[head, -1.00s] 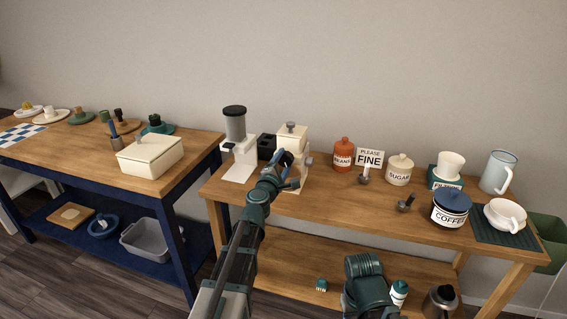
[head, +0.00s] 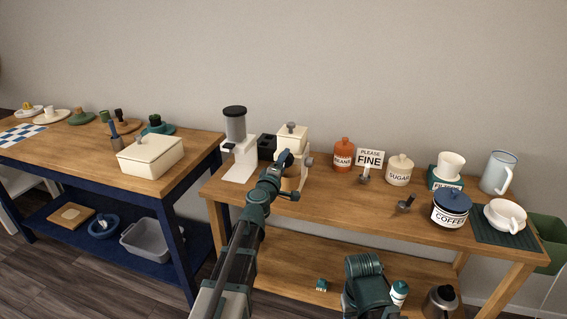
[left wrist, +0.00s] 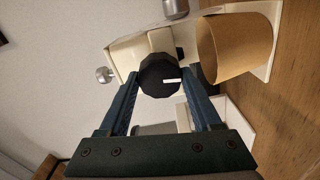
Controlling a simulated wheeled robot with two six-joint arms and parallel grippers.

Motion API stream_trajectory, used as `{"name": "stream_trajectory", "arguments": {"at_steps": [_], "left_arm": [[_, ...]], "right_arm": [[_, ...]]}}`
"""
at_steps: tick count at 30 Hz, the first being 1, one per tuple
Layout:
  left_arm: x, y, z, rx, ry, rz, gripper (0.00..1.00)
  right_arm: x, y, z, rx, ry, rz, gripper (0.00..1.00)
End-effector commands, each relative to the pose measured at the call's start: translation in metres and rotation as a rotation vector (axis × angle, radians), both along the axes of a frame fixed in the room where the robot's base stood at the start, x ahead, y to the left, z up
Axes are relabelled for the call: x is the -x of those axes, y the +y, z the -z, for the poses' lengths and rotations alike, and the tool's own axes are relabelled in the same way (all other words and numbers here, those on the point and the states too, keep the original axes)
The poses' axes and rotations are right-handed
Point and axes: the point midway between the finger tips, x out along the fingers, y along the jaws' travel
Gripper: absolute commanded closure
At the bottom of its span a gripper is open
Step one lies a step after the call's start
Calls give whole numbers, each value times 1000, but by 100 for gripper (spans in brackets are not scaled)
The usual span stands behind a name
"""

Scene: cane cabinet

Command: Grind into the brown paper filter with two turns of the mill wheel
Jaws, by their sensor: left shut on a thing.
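The cream mill (head: 293,133) stands near the left end of the right-hand table. My left gripper (head: 285,158) reaches its front and partly hides it. In the left wrist view the fingers of my left gripper (left wrist: 163,92) are shut on the dark, many-sided mill wheel (left wrist: 158,72), which has a white mark. The brown paper filter (left wrist: 236,45) sits beside the wheel, to the right in that view. In the head view the filter (head: 291,184) shows partly behind my gripper. Its inside is hidden.
A white machine with a dark-topped hopper (head: 236,128) stands just left of the mill. The orange beans jar (head: 343,155), the "please fine" sign (head: 369,158) and the sugar jar (head: 399,171) stand to the right. The table front between the mill and coffee jar (head: 450,209) is mostly clear.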

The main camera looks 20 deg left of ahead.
Motion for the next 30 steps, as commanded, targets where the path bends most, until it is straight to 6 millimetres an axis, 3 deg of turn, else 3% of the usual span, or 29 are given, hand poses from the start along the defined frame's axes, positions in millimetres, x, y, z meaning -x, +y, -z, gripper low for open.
{"name": "stream_trajectory", "arguments": {"at_steps": [12, 13, 18, 30], "left_arm": [[2, 0, 0, -6, 0, 0, 90], [2, 0, 0, -6, 0, 0, 31], [1, 0, 0, -5, 0, 0, 5], [4, 0, 0, -4, 0, 0, 5]], "right_arm": [[0, 0, 0, 0, 0, 0, 50], [0, 0, 0, 0, 0, 0, 50], [0, 0, 0, 0, 0, 0, 50], [0, 0, 0, 0, 0, 0, 50]]}}
